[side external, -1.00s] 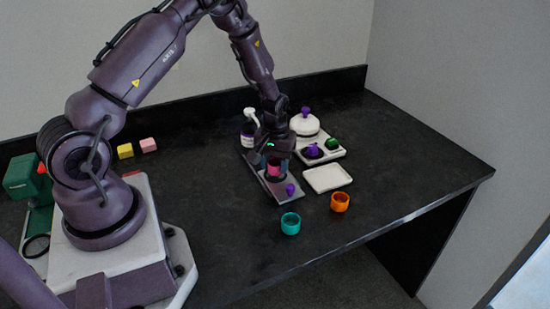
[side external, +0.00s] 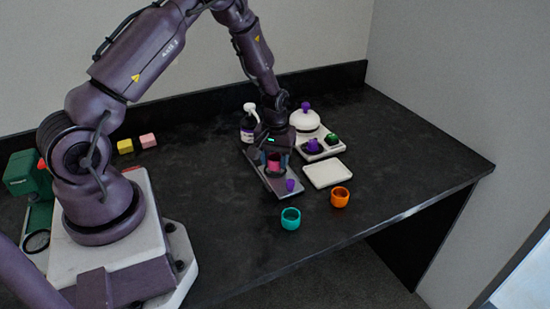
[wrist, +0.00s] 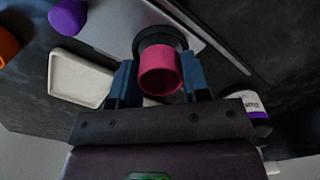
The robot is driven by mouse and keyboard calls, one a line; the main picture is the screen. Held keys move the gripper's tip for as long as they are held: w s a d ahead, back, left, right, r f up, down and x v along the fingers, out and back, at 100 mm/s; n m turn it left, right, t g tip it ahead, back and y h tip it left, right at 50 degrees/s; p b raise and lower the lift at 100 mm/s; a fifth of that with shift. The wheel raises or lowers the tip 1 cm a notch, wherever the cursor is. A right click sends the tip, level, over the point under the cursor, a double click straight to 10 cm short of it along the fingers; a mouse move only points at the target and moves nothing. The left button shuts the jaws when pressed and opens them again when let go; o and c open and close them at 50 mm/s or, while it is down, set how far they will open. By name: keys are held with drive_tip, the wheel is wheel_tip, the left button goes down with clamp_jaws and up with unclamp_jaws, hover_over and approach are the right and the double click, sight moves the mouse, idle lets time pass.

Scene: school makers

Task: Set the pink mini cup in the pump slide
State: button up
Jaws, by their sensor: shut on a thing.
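The pink mini cup (side external: 274,162) is between the fingers of my gripper (side external: 275,161), which is shut on it. In the wrist view the cup (wrist: 160,72) sits between the two blue fingertips (wrist: 160,80). The pump slide (side external: 253,164) is a grey plate under my gripper, also seen in the wrist view (wrist: 115,22). It has a dark round ring (wrist: 158,36) and a purple knob (side external: 290,185) near its front end. The cup overlaps the ring in both views; I cannot tell whether it is inside the ring or just above it.
A white pump bottle (side external: 248,125) stands behind the slide. To the right are an empty white square tray (side external: 327,174) and a white lidded pot (side external: 304,121). A teal cup (side external: 290,218) and an orange cup (side external: 340,196) stand in front. The table's front right is clear.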

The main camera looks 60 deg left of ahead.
drive_tip(key=shift+f, duration=0.6)
drive_tip(key=o, duration=0.6)
drive_tip(key=shift+r, duration=5.5)
wheel_tip(320, 180, up, 12)
drive_tip(key=m, duration=0.5)
hover_over(269, 174)
drive_tip(key=s+d, duration=0.6)
drive_tip(key=d, duration=0.1)
drive_tip(key=s+d+r+m+t, duration=0.1)
drive_tip(key=s+d+r+t, duration=0.1)
drive_tip(key=s+r, duration=0.1)
drive_tip(key=s+d+r+m+t, duration=0.1)
drive_tip(key=s+d+r, duration=0.1)
drive_tip(key=s+r, duration=0.1)
drive_tip(key=s+d+r+m+t, duration=0.2)
drive_tip(key=s+d+r, duration=0.1)
drive_tip(key=s+r, duration=0.1)
drive_tip(key=shift+r+t, duration=0.15)
drive_tip(key=shift+t, duration=0.15)
